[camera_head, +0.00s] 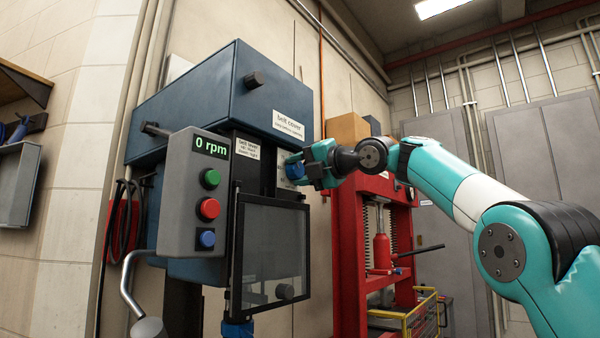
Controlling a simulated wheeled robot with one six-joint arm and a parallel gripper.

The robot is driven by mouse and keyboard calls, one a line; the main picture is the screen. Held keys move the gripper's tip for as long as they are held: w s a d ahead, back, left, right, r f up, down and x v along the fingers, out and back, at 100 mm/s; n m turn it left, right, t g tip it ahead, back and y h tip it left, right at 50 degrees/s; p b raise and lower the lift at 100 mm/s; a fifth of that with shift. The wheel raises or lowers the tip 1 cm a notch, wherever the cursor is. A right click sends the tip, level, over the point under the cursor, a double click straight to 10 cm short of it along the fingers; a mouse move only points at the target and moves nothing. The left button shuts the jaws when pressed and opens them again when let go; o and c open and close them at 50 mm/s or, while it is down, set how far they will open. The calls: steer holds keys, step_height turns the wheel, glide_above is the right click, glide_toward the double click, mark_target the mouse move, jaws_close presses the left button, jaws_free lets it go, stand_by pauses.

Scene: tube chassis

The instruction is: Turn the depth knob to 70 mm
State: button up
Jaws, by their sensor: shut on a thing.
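The blue knob (293,168), which I take for the depth knob, sits on the right side of the drill press head. My gripper (303,167) reaches it from the right and is shut on it. The jaws hide much of the knob. A pale scale strip (281,172) is just left of the knob, but its marks and any pointer are too small to read. The drill press head has a dark blue belt cover (215,105) on top.
A grey control box (195,190) shows "0 rpm" above green, red and blue buttons. A framed clear guard (271,252) hangs below the knob. A red press (350,230) stands behind, below my arm. Grey cabinets (540,150) stand at the right.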

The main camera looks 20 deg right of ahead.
steer(key=shift+n, duration=0.4)
steer(key=o, duration=0.9)
steer(key=shift+d, duration=0.1)
steer(key=b+v, duration=0.4)
steer(key=v, duration=1.3)
steer(key=shift+s+b, duration=0.1)
steer(key=shift+b, duration=0.2)
